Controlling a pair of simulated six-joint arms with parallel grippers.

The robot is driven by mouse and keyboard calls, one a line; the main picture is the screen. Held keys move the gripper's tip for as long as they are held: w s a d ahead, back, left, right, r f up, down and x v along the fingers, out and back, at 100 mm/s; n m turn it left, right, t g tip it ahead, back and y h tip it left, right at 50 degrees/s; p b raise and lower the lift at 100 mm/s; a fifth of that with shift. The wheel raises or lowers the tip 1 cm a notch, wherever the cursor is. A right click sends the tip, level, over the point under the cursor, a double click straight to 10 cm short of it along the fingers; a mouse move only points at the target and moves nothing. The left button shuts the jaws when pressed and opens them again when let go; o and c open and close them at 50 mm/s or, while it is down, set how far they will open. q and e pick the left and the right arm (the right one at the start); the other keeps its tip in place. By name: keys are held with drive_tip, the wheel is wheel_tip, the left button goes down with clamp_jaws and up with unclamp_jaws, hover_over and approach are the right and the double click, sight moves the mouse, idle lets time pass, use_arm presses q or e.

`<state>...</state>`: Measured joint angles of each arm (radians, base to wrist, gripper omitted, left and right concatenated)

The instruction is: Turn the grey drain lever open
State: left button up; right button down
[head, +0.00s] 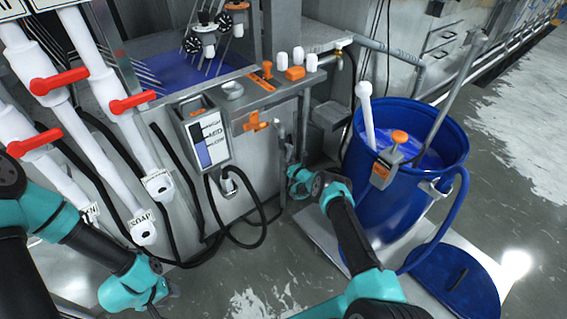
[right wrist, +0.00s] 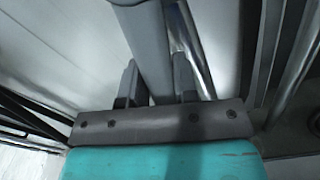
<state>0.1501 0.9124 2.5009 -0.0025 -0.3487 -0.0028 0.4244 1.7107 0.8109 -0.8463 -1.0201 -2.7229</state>
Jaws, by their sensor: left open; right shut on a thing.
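The grey drain lever (right wrist: 152,50) shows as a smooth grey bar between the fingers in the right wrist view. My right gripper (right wrist: 158,88) is shut on it, one finger on each side. In the head view my right gripper (head: 291,172) is low against the front of the steel machine, under the orange valve handle (head: 257,121); it is small and partly hidden there. My left gripper (head: 158,290) is open, low at the left, away from the lever; its fingers are hard to make out.
A blue barrel (head: 400,190) with an orange-knobbed device on its rim stands right of my right arm. White pipes with red handles (head: 60,80) stand at the left. A grey control box (head: 203,137) with black cables hangs on the machine. A blue lid (head: 455,287) lies at the lower right.

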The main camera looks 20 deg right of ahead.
drive_tip(key=shift+w+d+f+n, duration=0.1)
drive_tip(key=shift+d+n, duration=0.25)
drive_tip(key=shift+n, duration=0.15)
drive_tip(key=shift+w+d+f+n, duration=0.1)
drive_tip(key=shift+d+n, duration=0.25)
drive_tip(key=shift+n, duration=0.15)
drive_tip(key=shift+r, duration=0.1)
drive_tip(key=c, duration=0.9)
unclamp_jaws()
